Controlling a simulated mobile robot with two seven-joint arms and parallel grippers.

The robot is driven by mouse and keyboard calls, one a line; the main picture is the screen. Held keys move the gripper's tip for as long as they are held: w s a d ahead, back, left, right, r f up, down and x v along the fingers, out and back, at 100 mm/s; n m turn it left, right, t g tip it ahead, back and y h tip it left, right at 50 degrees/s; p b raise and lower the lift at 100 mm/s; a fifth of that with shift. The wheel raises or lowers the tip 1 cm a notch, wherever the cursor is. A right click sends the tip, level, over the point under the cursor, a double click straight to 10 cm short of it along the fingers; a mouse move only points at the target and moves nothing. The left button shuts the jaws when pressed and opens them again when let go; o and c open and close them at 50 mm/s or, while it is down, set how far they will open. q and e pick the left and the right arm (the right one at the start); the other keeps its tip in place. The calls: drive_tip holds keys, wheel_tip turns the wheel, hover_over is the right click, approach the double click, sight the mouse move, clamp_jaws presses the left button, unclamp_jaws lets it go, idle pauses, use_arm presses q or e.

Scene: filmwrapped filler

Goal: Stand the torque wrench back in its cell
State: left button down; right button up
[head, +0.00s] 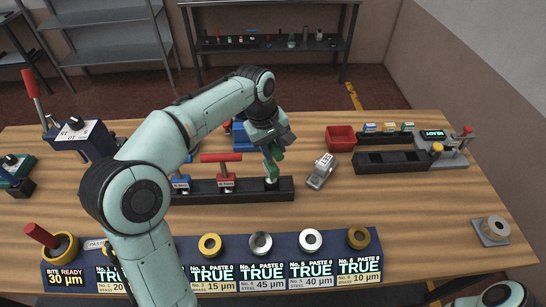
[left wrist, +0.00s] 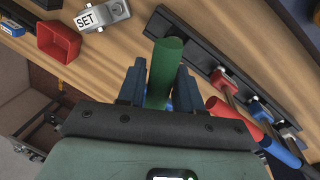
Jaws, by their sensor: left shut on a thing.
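A torque wrench with a green handle (head: 275,163) is in my left gripper (head: 270,147), above the right end of the long black rack (head: 240,190). In the left wrist view the green handle (left wrist: 165,65) sits between the two fingers of my left gripper (left wrist: 158,88), which is shut on it. The wrench's lower end is over the rack's right-end cell; I cannot tell whether it is in the cell. A red-handled wrench (head: 226,158) and a blue-handled one (head: 181,180) stand in the rack to the left. My right gripper is out of view.
A grey block marked SET (left wrist: 103,15) lies just right of the rack in the head view. A red bin (head: 341,138), a black holder (head: 392,162) and a READY device (head: 433,138) stand further right. A blue panel of rings (head: 300,272) lines the front.

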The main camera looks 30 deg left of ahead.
sight(275, 167)
use_arm(q)
drive_tip(key=f, duration=0.2)
drive_tip(key=s+f, duration=0.1)
drive_tip(key=f, duration=0.1)
drive_tip(key=shift+s+d+f+b, duration=0.1)
drive_tip(key=shift+s+d+b, duration=0.1)
drive_tip(key=shift+b, duration=0.15)
drive_tip(key=shift+w+a+f, duration=0.1)
drive_tip(key=shift+w+a, duration=0.05)
drive_tip(key=shift+a, duration=0.1)
drive_tip(key=c, duration=0.8)
unclamp_jaws()
drive_tip(key=shift+w+f, duration=0.1)
drive_tip(key=shift+w, duration=0.15)
drive_tip(key=shift+o, duration=0.2)
drive_tip(key=shift+w+a, duration=0.1)
drive_tip(key=shift+w, duration=0.1)
drive_tip(key=shift+s, duration=0.1)
drive_tip(key=r, duration=0.7)
drive_tip(key=s+a+r+p, duration=0.1)
drive_tip(key=r, duration=0.3)
drive_tip(key=shift+s+r, duration=0.1)
drive_tip(key=shift+r, duration=0.25)
drive_tip(key=shift+s+r, duration=0.2)
drive_tip(key=shift+r, duration=0.2)
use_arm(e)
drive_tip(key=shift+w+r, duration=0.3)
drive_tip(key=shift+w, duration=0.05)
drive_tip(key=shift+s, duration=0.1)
